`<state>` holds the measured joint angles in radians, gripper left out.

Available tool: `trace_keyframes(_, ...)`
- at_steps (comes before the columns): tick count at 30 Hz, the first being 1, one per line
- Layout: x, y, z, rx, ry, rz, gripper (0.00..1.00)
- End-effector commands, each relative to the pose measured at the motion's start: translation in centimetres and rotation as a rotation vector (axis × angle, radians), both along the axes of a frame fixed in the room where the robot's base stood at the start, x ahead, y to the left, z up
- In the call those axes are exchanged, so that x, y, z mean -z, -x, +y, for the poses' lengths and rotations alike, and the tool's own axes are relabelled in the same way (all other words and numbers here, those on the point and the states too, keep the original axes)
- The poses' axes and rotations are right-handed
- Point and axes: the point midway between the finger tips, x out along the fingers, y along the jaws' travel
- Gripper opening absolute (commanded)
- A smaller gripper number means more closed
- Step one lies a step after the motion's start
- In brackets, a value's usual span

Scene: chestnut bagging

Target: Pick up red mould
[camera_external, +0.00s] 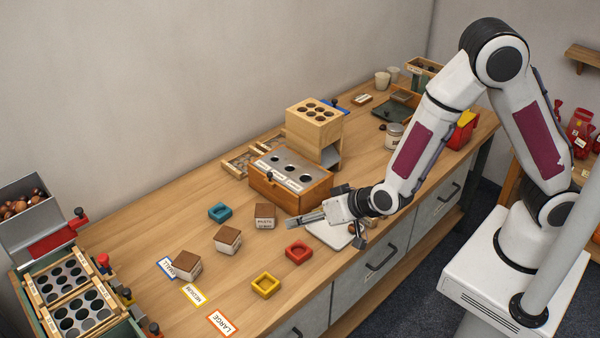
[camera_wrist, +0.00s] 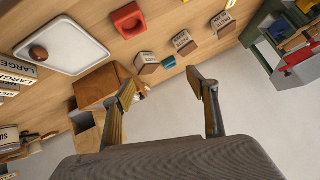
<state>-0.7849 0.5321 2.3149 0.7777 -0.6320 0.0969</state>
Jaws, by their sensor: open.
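The red mould (camera_external: 298,251) is a small square block with a round hollow, lying flat on the wooden bench in front of my gripper. In the wrist view the red mould (camera_wrist: 128,20) shows at the top, beyond my fingertips and apart from them. My gripper (camera_external: 290,224) is held above the bench, behind the red mould in the outside view. In the wrist view my gripper (camera_wrist: 162,85) has its two fingers spread with nothing between them.
A yellow mould (camera_external: 265,284) and a teal mould (camera_external: 220,212) lie nearby. Several small labelled boxes (camera_external: 228,240) stand to the left. A wooden box with holes (camera_external: 290,180) stands behind my gripper. A white tray (camera_wrist: 62,46) holds a chestnut (camera_wrist: 38,53).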

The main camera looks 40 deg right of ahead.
Motion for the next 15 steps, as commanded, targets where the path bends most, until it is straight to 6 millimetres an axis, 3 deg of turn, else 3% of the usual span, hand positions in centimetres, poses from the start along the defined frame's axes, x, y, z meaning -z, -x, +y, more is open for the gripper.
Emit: trace_keyframes(15,7.4,2.3,1.0,0.046,0.146,-0.153,0.58)
